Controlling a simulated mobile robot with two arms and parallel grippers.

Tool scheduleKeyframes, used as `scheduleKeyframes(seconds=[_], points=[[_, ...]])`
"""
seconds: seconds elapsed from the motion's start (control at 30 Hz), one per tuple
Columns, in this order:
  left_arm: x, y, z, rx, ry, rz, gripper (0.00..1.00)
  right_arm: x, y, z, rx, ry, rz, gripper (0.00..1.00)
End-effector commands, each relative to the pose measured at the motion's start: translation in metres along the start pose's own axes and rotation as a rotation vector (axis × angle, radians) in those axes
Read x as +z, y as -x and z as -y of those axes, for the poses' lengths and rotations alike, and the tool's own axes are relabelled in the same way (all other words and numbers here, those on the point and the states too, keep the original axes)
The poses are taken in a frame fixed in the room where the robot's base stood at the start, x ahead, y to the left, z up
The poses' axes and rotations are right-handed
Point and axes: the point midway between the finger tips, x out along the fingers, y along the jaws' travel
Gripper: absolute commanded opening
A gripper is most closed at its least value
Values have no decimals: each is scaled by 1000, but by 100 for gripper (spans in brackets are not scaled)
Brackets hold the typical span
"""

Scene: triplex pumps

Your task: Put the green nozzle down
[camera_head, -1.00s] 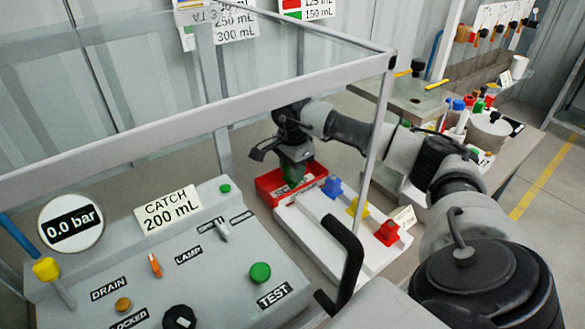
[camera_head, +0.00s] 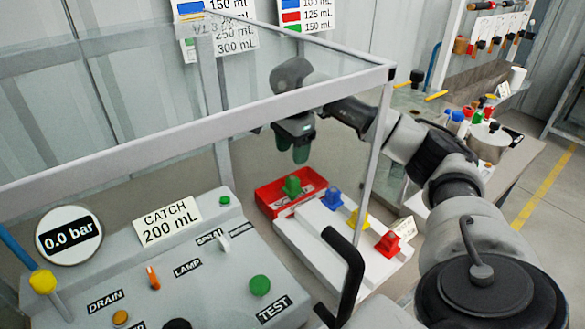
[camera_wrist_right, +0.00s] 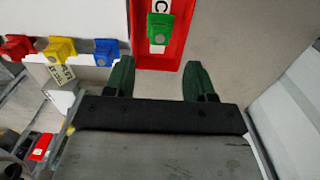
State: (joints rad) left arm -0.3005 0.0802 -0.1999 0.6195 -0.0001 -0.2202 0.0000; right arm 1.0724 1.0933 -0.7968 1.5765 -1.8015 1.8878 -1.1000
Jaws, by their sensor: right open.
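The green nozzle (camera_head: 292,186) sits in the red tray (camera_head: 262,196), beside the white rack. In the right wrist view the green nozzle (camera_wrist_right: 159,28) lies in the red tray (camera_wrist_right: 178,58), beyond my fingertips and apart from them. My right gripper (camera_head: 301,158) hangs above the tray, open and empty. Its two green-padded fingers show spread in the right wrist view (camera_wrist_right: 160,72). My left gripper is not in either view.
The white rack (camera_head: 310,240) holds a blue nozzle (camera_head: 332,197), a yellow nozzle (camera_head: 358,219) and a red nozzle (camera_head: 388,243). A clear-walled frame (camera_head: 240,118) stands between the head camera and the arm. The grey control panel (camera_head: 215,275) is at front left.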

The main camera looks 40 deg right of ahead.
Motion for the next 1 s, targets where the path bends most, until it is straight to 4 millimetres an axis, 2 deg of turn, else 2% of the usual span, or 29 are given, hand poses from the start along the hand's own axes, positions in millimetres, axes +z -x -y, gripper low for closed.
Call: scheduleKeyframes(seconds=[0.1,0.27,1.0], points=[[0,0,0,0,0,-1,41,0,18,1,-2,0,0,55],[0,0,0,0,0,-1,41,0,28,0,0,0,0,55],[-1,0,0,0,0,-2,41,0,29,0,1,0,0,55]])
